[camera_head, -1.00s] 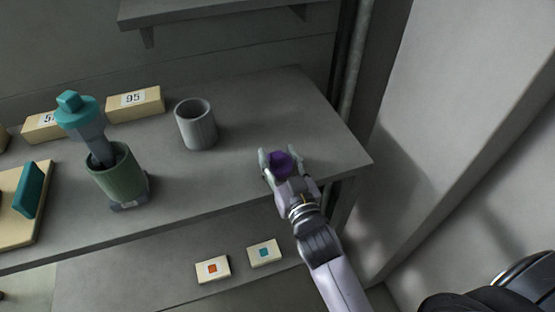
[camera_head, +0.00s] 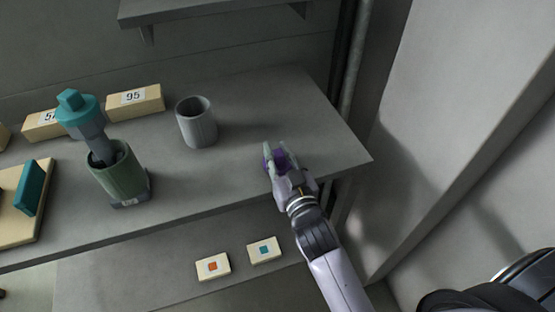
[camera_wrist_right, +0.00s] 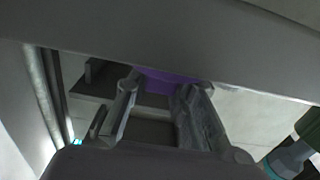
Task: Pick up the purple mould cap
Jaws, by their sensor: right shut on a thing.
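The purple mould cap (camera_head: 281,161) is at the right part of the grey shelf, mostly hidden by my right gripper. My right gripper (camera_head: 275,156) is shut on it, one finger on each side. In the right wrist view the purple cap (camera_wrist_right: 167,80) shows between the two fingertips (camera_wrist_right: 160,92). Whether the cap still touches the shelf cannot be told. My left gripper is not in view.
A grey cup (camera_head: 197,124) stands left of my right gripper. A green holder (camera_head: 124,177) with a teal-topped tool (camera_head: 80,112) stands further left. A block marked 95 (camera_head: 135,104) is behind. Two small tiles lie on the lower shelf. A wall rises at right.

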